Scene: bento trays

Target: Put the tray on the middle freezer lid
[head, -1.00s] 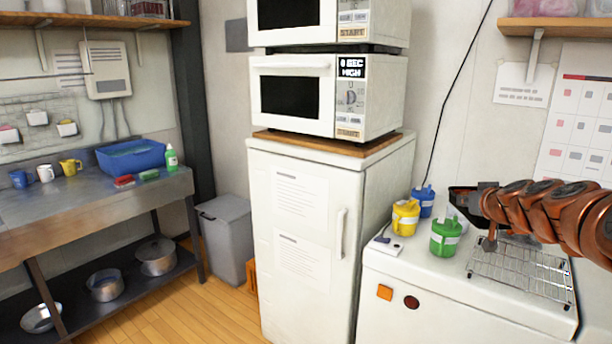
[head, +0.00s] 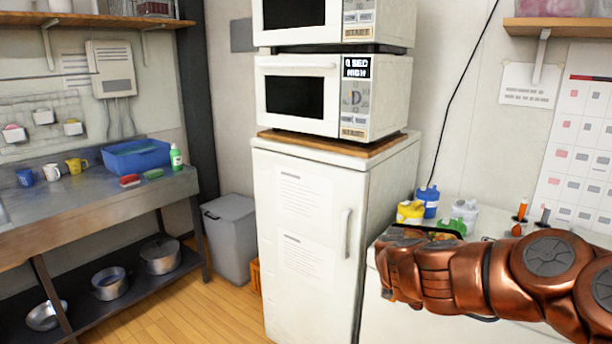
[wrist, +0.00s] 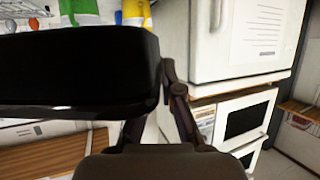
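The tray (wrist: 80,75) is black and fills the left half of the wrist view, close to the camera. My gripper (wrist: 168,72) is at the tray's right edge, with one dark finger against it. The other finger is hidden behind the tray. It appears shut on the tray and holds it up. In the head view my copper-coloured arm covers the gripper and nearly all of the tray; only a thin dark edge shows above the arm. No lid that I can name as the middle freezer lid is clear in either view.
Yellow (head: 410,212), blue (head: 428,202) and green (head: 452,227) containers stand on a low white unit (head: 385,310) behind my arm. A tall white fridge (head: 310,240) with stacked microwaves (head: 300,95) stands left of it. Open wooden floor (head: 200,315) lies at the lower left.

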